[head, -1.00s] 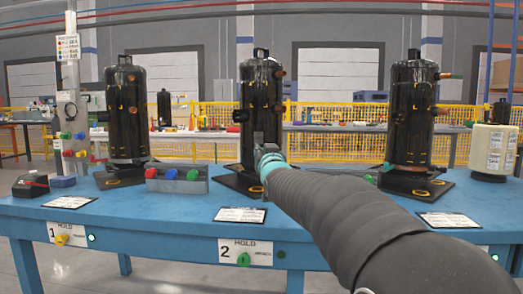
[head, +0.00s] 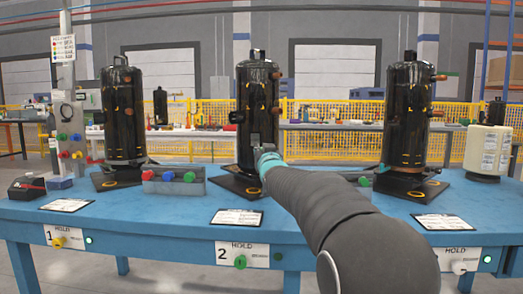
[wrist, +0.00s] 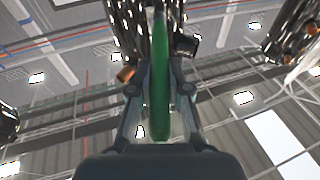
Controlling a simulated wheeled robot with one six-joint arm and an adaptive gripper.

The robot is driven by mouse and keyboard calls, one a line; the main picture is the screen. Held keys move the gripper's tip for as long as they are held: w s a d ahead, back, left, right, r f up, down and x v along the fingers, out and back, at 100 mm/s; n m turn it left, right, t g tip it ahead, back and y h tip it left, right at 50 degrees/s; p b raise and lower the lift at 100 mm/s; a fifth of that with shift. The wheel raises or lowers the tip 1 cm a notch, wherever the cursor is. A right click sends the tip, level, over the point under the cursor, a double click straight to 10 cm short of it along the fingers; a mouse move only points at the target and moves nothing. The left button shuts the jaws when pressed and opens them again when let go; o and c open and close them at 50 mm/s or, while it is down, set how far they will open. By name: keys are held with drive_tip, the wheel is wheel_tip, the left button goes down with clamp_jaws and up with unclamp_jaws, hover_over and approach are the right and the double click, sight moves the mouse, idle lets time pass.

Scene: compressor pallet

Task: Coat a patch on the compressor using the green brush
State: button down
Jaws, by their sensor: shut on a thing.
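Three black compressors stand on the blue table: one at left (head: 122,115), one in the middle (head: 258,95) and one at right (head: 407,110). My gripper (head: 262,150) is in front of the middle compressor's lower body in the head view. In the wrist view my gripper (wrist: 160,85) is shut on the green brush (wrist: 158,100), whose green handle runs lengthwise between the fingers. A dark shiny compressor (wrist: 145,25) rises just beyond the fingers there. The bristles are hidden, and I cannot tell whether they touch the compressor.
The blue table (head: 150,215) carries a grey bin (head: 175,187) with coloured things at left. A cream cylinder (head: 487,150) stands at far right. A post with coloured knobs (head: 68,110) is at left. Printed sheets lie along the front edge.

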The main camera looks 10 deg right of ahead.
drive_tip(key=shift+w+d+p, duration=0.3)
drive_tip(key=shift+w+p, duration=0.2)
drive_tip(key=shift+w, duration=0.4)
idle(0.7)
drive_tip(key=shift+r, duration=0.15)
drive_tip(key=shift+s+r+p, duration=0.15)
drive_tip(key=shift+r+p, duration=0.6)
drive_tip(key=shift+r, duration=0.8)
drive_tip(key=shift+r+p, duration=0.95)
drive_tip(key=shift+r, duration=0.65)
drive_tip(key=shift+f+b, duration=3.3)
drive_tip(key=shift+f, duration=0.1)
drive_tip(key=shift+r, duration=0.1)
